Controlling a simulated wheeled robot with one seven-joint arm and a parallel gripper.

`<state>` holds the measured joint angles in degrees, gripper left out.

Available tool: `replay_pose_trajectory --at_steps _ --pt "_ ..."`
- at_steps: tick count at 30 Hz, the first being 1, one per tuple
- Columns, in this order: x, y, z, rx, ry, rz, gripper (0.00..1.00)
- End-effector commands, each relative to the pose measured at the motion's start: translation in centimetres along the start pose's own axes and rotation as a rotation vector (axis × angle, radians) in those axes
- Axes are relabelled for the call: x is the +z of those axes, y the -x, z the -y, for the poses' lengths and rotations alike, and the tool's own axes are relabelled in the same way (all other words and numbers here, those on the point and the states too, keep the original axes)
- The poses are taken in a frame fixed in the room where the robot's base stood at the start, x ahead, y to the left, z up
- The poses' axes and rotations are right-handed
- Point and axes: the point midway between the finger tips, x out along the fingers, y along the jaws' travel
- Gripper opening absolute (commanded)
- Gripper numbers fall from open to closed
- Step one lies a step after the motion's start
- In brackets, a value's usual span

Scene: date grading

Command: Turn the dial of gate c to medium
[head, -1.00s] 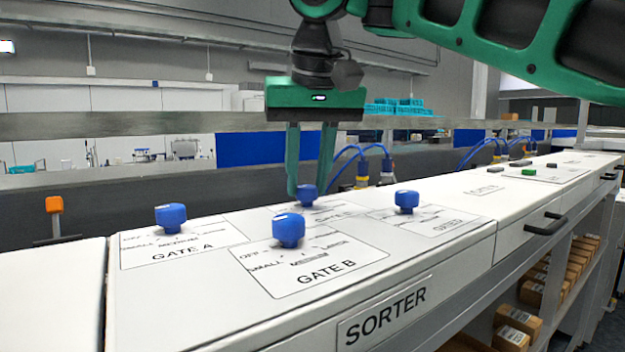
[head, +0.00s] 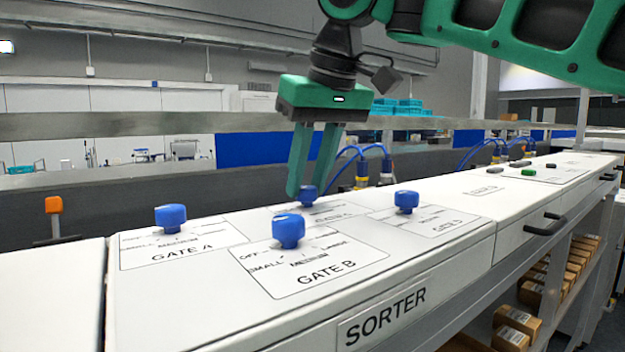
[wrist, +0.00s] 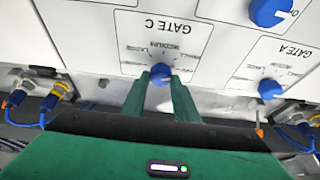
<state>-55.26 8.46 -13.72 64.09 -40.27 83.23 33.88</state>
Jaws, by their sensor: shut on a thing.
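The blue dial of gate C (head: 308,195) stands on the white sorter top, behind the gate B dial in the head view. My gripper (head: 301,191) reaches down to it, leaning, with its fingers shut on the dial. In the wrist view the gate C dial (wrist: 160,72) sits between my two green fingertips. Its label plate (wrist: 176,45) appears upside down there, with GATE C and the word MEDIUM readable. The dial's pointer is too small and covered to tell its exact setting.
Blue dials of gate A (head: 171,218), gate B (head: 288,231) and gate D (head: 406,202) stand close around on the sorter (head: 200,300). Blue cables and fittings (head: 362,172) are behind. An orange-topped switch (head: 54,205) is at the left.

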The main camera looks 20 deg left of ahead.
Motion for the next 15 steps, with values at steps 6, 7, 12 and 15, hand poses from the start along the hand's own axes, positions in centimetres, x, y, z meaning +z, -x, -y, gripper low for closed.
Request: replay_pose_trajectory --at_steps 6,7,12,15 --pt "0.14 0.23 -0.72 -0.025 0.064 -0.002 0.04" --pt "0.15 0.22 -0.72 -0.029 0.075 -0.001 0.04" --pt "0.22 0.14 -0.65 -0.053 0.136 0.000 0.04" --pt "0.25 0.06 -0.67 -0.067 0.171 0.002 0.04"
